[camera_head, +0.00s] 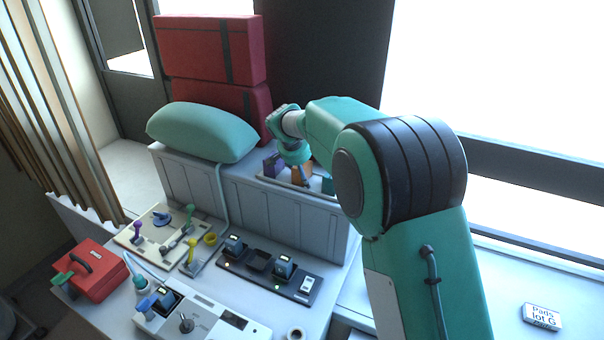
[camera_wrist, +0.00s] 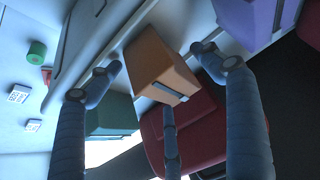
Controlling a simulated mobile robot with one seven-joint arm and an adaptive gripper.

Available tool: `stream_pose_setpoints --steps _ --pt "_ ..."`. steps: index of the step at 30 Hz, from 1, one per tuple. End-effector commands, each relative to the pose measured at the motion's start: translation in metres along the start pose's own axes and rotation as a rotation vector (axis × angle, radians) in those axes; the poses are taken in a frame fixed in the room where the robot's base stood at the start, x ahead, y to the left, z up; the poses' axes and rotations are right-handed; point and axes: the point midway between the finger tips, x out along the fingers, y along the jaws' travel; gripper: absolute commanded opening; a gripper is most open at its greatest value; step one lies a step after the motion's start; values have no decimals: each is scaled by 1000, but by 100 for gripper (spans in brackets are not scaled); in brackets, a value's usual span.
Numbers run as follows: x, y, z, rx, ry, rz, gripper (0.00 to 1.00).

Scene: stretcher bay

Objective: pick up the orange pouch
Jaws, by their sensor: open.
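The orange pouch (camera_wrist: 160,66) lies between the spread fingers of my gripper (camera_wrist: 158,74) in the wrist view. The fingers are open, one on each side of it and a third below it in the picture; I see no clear contact. In the head view the orange pouch (camera_head: 298,176) shows as a small patch on the raised ledge, just under my wrist. My fingers are hard to make out there.
A purple item (camera_wrist: 266,20) and a teal item (camera_wrist: 112,116) flank the pouch closely. Red cases (camera_head: 215,50) and a teal pillow (camera_head: 203,132) stand left of my arm. Below the ledge is a worktop with a red box (camera_head: 97,270) and a switch panel (camera_head: 262,268).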

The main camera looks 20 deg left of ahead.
Motion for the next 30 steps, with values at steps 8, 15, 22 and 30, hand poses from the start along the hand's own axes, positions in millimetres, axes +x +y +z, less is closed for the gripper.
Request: stream_pose_setpoints --steps 8,15,22,30 --pt "0 0 0 0 0 0 36" --pt "0 0 0 0 1 0 25" --pt "-3 0 -2 0 1 -1 25" --pt "-21 0 -13 1 3 -1 25"
